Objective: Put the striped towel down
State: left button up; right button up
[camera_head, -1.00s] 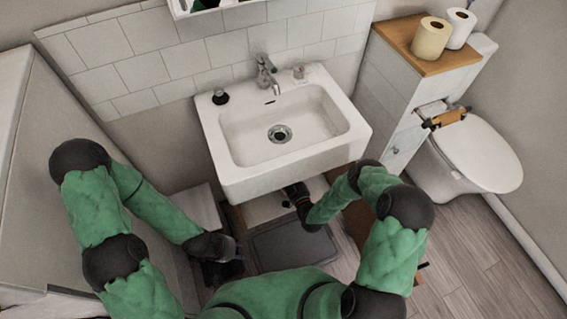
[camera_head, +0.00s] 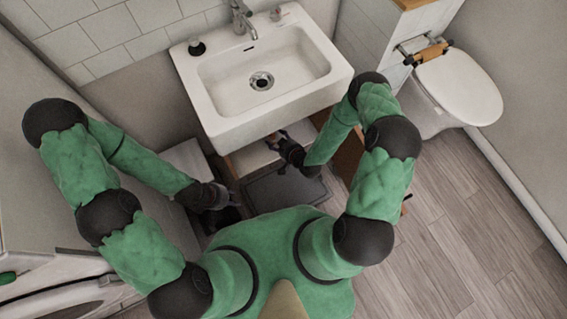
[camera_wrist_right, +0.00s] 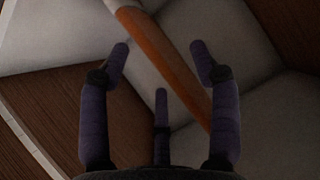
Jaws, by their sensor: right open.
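I cannot make out a striped towel in either view. My right gripper (camera_head: 283,142) is under the front edge of the sink, at an open cabinet. In the right wrist view my right gripper (camera_wrist_right: 158,48) has its dark fingers spread apart with nothing between them. Beyond the fingers are pale panels and an orange-brown wooden bar (camera_wrist_right: 165,62). My left gripper (camera_head: 222,196) is low, to the left of the cabinet; it is dark and small, so its fingers do not show clearly.
The white sink (camera_head: 215,85) hangs on the wall above the cabinet. A dark grey panel or tray (camera_head: 285,190) lies in front of me. The toilet (camera_head: 460,85) stands at right, with clear wooden floor (camera_head: 465,215) before it. A white appliance (camera_head: 70,300) is at lower left.

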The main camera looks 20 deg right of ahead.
jog(key=s+a+r+m+g, duration=0.1)
jog(key=s+r+g, duration=0.1)
jog(key=s+g, duration=0.3)
jog(key=s+a+r+m+g, duration=0.2)
jog(key=s+g, duration=0.3)
jog(key=s, duration=0.9)
jog(key=shift+s+a+r+m+g, duration=0.25)
jog(key=shift+s+r+m+g, duration=0.05)
jog(key=shift+r, duration=0.55)
jog(key=shift+r, duration=0.15)
